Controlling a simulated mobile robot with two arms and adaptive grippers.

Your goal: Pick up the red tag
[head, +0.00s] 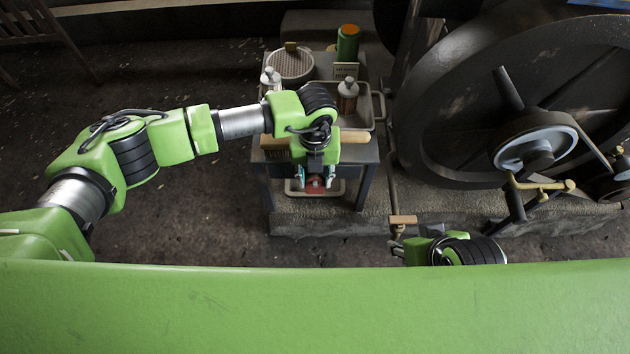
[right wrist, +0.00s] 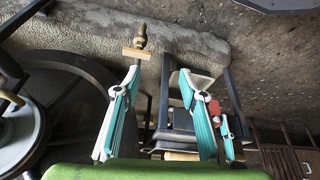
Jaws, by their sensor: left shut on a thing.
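The red tag (head: 313,187) is between the fingers of my left gripper (head: 316,183), in the head view, near the front edge of the small dark table. That gripper is shut on it and hides part of it. The red tag (right wrist: 214,111) also shows in the right wrist view, next to my left gripper's teal finger. My right gripper (right wrist: 159,72) has its fingers wide apart with nothing between them. In the head view only part of the right arm shows, at the lower right, and its fingers are not clear.
The small table (head: 362,152) bears a metal tray (head: 378,105), bottles and a green can (head: 348,42). A large dark flywheel (head: 450,100) stands at the right. A wooden-handled valve (head: 403,219) rises by the right arm; it shows in the right wrist view (right wrist: 137,53).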

